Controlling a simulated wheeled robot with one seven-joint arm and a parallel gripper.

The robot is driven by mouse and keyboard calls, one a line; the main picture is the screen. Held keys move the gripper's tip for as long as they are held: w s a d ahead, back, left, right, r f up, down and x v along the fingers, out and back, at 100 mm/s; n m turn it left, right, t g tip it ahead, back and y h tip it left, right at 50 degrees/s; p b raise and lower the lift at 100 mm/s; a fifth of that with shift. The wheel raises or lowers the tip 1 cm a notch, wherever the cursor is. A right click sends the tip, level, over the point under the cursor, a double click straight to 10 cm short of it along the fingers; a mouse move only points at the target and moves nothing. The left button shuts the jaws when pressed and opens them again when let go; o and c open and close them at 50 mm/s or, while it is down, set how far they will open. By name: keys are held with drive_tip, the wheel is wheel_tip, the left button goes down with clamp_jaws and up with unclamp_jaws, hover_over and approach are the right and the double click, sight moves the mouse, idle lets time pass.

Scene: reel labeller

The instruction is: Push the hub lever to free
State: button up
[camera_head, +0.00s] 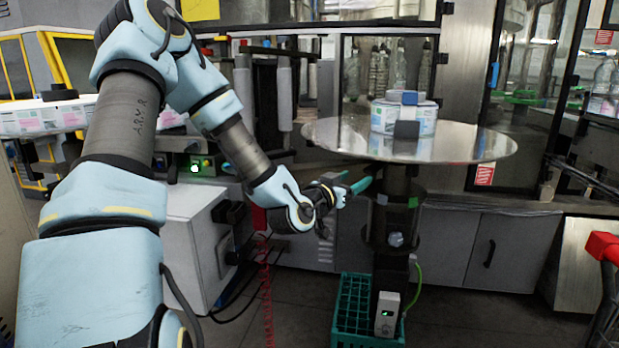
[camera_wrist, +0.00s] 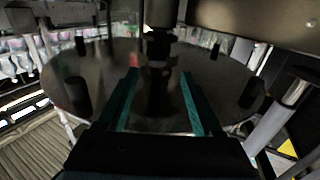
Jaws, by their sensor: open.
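A round steel turntable (camera_head: 460,147) stands on a dark column (camera_head: 394,222) right of centre in the head view. I cannot make out the hub lever for sure in either view. My gripper (camera_head: 356,183) is below the turntable's rim, left of the collar, with its teal fingers pointing toward it. In the wrist view the fingers of my gripper (camera_wrist: 159,73) are apart, with a dark upright part (camera_wrist: 158,85) showing between them. I cannot tell whether they touch anything.
A labelled reel (camera_head: 386,119) sits on the turntable, with a dark block (camera_head: 406,130) in front. A green crate (camera_head: 352,312) and a small grey box (camera_head: 387,307) are at the column's foot. A white cabinet (camera_head: 190,235) stands left. Floor shows at front right.

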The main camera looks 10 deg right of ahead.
drive_tip(key=s+a+f+n+g+y, duration=0.1)
drive_tip(key=a+f+g+y, duration=0.1)
drive_tip(key=a+f+y, duration=0.45)
drive_tip(key=s+a+f+n+g+y, duration=0.1)
drive_tip(key=a+f+g+y, duration=0.25)
drive_tip(key=a, duration=0.65)
drive_tip(key=s+a+r+n+g+y, duration=0.1)
drive_tip(key=s+a+n+g+y, duration=0.1)
drive_tip(key=s+a, duration=0.4)
drive_tip(key=s+a+r+n+g+y, duration=0.1)
drive_tip(key=s+a+n, duration=0.4)
drive_tip(key=a, duration=0.5)
drive_tip(key=shift+s+a+r+g+y, duration=0.4)
drive_tip(key=shift+s+g, duration=0.25)
drive_tip(key=shift+s, duration=0.35)
